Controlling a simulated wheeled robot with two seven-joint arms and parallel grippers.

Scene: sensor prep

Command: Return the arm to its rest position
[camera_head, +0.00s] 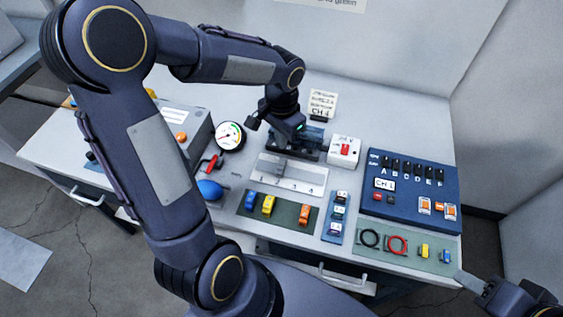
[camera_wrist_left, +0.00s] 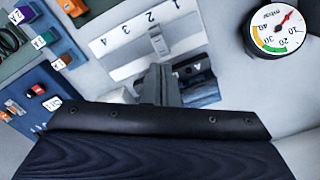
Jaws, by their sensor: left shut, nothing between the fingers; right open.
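My left arm comes in from the left of the head view, bends high over the bench and reaches down at its back. My left gripper (camera_head: 292,130) is shut and empty, just above a dark fixture (camera_head: 312,150) behind the white numbered scale; its tips are hard to make out there. In the left wrist view the gripper's grey fingers (camera_wrist_left: 157,84) are together, near the scale (camera_wrist_left: 135,42) and its grey slider (camera_wrist_left: 157,42). My right gripper (camera_head: 476,284) is at the lower right of the head view, open, beside the bench's front corner and partly cut off.
A round gauge (camera_head: 230,136) stands left of the fixture. A blue switch panel (camera_head: 408,180) is on the right. Green mats (camera_head: 283,216) with coloured parts lie along the front. A grey box (camera_head: 185,130) is partly behind my left arm. White walls bound the bench.

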